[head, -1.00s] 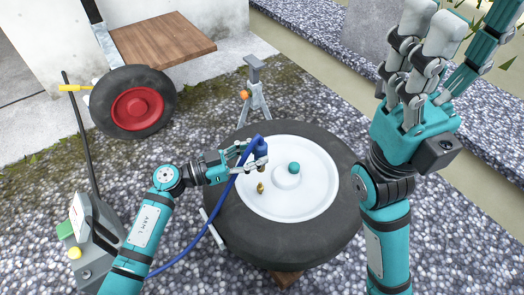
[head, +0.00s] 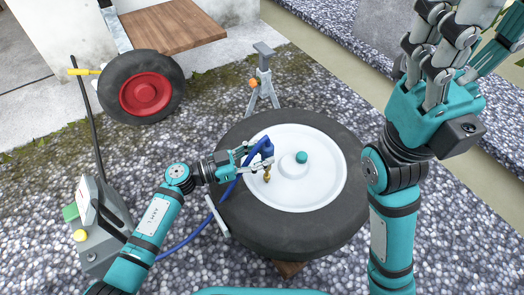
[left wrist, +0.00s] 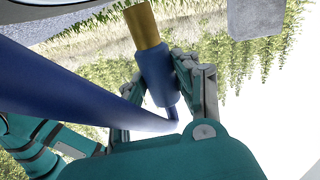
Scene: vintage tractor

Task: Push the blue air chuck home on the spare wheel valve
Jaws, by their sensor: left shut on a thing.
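The blue air chuck (head: 266,149) is over the white rim of the spare wheel (head: 318,192), which lies flat. My left gripper (head: 256,158) is shut on the chuck. The left wrist view shows the chuck's blue body (left wrist: 157,78) between my fingers (left wrist: 165,95), with its brass end (left wrist: 142,26) pointing away. The brass valve (head: 267,175) stands on the rim right below the chuck. Whether the chuck is seated on it I cannot tell. My right gripper (head: 447,50) is raised at the upper right, empty, fingers apart, tips partly cut off.
A teal knob (head: 302,157) sits on the wheel hub. The blue hose (head: 185,241) runs to a grey machine (head: 97,240) at the left. A jack stand (head: 262,78) and a red-hubbed wheel (head: 145,93) stand behind. Gravel surrounds the spare wheel.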

